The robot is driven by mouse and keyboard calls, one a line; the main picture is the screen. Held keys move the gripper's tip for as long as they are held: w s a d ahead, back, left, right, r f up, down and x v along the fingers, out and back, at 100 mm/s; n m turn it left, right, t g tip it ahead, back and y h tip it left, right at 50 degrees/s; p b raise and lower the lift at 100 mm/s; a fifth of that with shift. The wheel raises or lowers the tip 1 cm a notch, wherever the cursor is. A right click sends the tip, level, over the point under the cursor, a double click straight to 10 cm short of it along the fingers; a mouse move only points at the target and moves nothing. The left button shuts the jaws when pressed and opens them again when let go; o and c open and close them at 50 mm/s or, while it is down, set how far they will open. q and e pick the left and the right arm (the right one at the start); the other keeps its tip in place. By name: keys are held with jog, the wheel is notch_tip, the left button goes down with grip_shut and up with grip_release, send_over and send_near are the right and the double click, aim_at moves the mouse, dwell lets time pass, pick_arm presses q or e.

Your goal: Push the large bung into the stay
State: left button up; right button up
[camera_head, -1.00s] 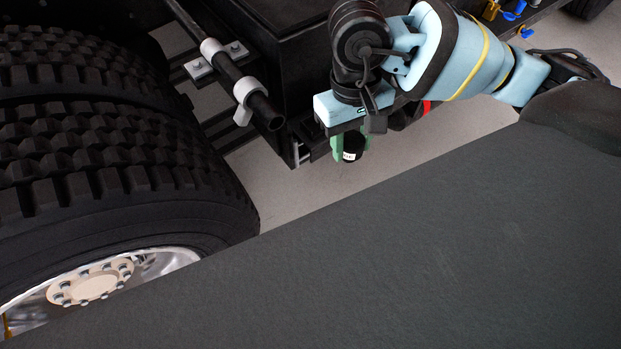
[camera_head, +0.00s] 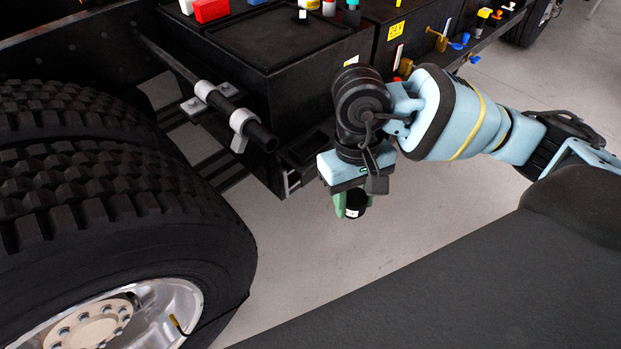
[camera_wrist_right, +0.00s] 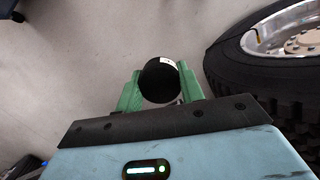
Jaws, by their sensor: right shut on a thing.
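The large bung is a short black cylinder (camera_head: 356,204) with a small white label. My right gripper (camera_head: 351,208) is shut on it with green fingers, above the floor and in front of the truck's side. In the right wrist view the bung (camera_wrist_right: 158,80) shows between the two fingers. The stay (camera_head: 228,107) is a black tube held by light grey clamps, at upper left of the gripper in the head view. Its open end (camera_head: 263,138) points toward the lower right. The bung is apart from the stay. My left gripper is not in view.
A large black tyre (camera_head: 110,200) with a silver rim fills the left side. A black box (camera_head: 290,45) stands behind the stay, with red and white small items on top. A yellow-labelled box (camera_head: 395,32) and blue-handled valves lie further right. Grey floor is open below the gripper.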

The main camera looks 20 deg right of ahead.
jog(key=w+a+m+t+y+b, duration=0.1)
jog(key=w+a+m+y+b, duration=0.3)
jog(key=a+m+y, duration=1.25)
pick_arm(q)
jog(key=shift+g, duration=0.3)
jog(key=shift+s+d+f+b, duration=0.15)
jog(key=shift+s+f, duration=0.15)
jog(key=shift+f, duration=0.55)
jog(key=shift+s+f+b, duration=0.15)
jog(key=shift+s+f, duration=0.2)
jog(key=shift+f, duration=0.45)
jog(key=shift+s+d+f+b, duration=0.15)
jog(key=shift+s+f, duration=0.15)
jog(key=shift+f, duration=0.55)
pick_arm(e)
jog(key=w+d+f+m+t+h, duration=0.2)
jog(key=d+m+t, duration=0.4)
jog(key=t, duration=0.3)
jog(key=w+d+f+m+t+h, duration=0.3)
jog(key=w+d+m+t+h, duration=0.2)
jog(key=t, duration=0.5)
jog(key=shift+w+d+m+h, duration=0.2)
jog(key=shift+d+m+h, duration=0.85)
jog(key=shift+h, duration=0.2)
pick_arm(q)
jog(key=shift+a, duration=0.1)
